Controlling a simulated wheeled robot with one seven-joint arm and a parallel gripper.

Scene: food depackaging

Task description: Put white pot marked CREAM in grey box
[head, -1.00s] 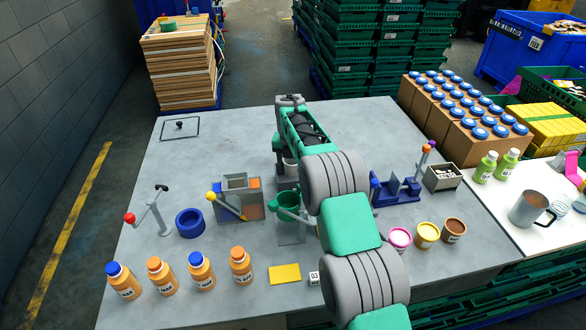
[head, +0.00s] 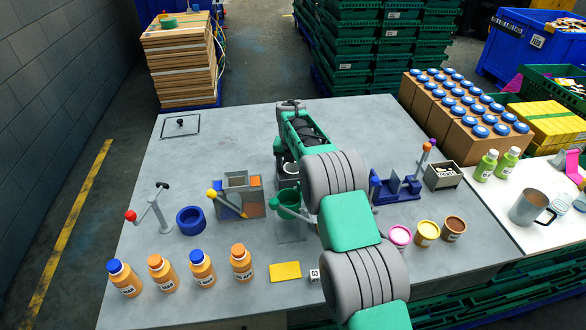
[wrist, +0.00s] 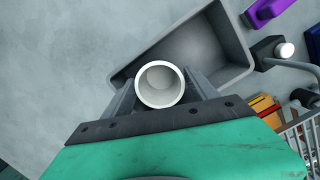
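In the wrist view, a round white pot (wrist: 160,101) is seen from above, its top open and its inside pale. My gripper (wrist: 161,88) has one finger on each side of the pot, close against its wall, and is shut on it. The pot also shows in the head view (head: 290,168), partly behind my arm. No CREAM marking is visible. The grey box (wrist: 239,47) lies under and beyond the pot in the wrist view, with a clear floor. Whether the pot touches the box is hidden.
In the head view, a green cup on a stand (head: 288,204) and a grey block fixture (head: 236,190) stand near my arm. A blue fixture (head: 397,190) is right of it. Several orange bottles (head: 203,268) line the table front. The left rear table is mostly clear.

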